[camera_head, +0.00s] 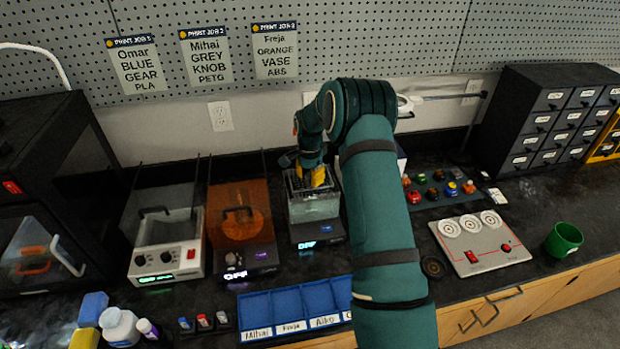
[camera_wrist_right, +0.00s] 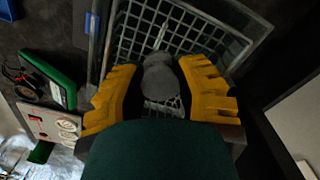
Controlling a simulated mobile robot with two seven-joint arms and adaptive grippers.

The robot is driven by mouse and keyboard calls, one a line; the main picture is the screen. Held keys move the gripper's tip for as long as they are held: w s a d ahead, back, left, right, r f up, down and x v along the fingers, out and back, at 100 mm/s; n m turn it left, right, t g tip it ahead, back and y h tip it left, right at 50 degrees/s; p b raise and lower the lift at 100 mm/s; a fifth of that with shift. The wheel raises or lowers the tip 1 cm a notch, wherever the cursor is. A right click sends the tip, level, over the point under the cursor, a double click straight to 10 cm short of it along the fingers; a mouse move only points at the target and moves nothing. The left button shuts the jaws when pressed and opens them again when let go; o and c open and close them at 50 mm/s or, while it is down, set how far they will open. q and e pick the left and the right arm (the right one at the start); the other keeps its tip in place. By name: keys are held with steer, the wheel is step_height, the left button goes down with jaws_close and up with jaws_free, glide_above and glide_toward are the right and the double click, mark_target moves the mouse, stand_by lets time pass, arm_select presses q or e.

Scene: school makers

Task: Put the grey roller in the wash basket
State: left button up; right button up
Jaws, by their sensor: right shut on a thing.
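My right gripper (camera_head: 312,178) reaches down over the wash basket (camera_head: 293,184), which sits at the top of the clear wash machine (camera_head: 315,208). In the right wrist view the yellow fingers of my right gripper (camera_wrist_right: 160,92) are shut on the grey roller (camera_wrist_right: 160,78). The roller is over the wire mesh of the wash basket (camera_wrist_right: 205,28), within its rim as seen from the wrist. I cannot tell whether it touches the mesh. In the head view the roller is hidden by the gripper. My left gripper is not in view.
An orange-lidded machine (camera_head: 240,222) and a clear-lidded machine (camera_head: 165,235) stand to the left. A blue sorting tray (camera_head: 285,305) lies in front. A white panel with round discs (camera_head: 475,243) and a green cup (camera_head: 563,240) are to the right. Small coloured parts lie behind the panel.

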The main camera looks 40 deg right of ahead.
mark_target(310, 176)
steer(key=shift+f, duration=0.15)
steer(key=shift+f, duration=0.1)
steer(key=o, duration=0.5)
steer(key=shift+f, duration=0.1)
steer(key=shift+o, duration=0.2)
steer(key=shift+r, duration=0.25)
step_height(310, 176, up, 12)
steer(key=shift+a+f, duration=0.1)
steer(key=shift+f, duration=0.05)
stand_by(0.4)
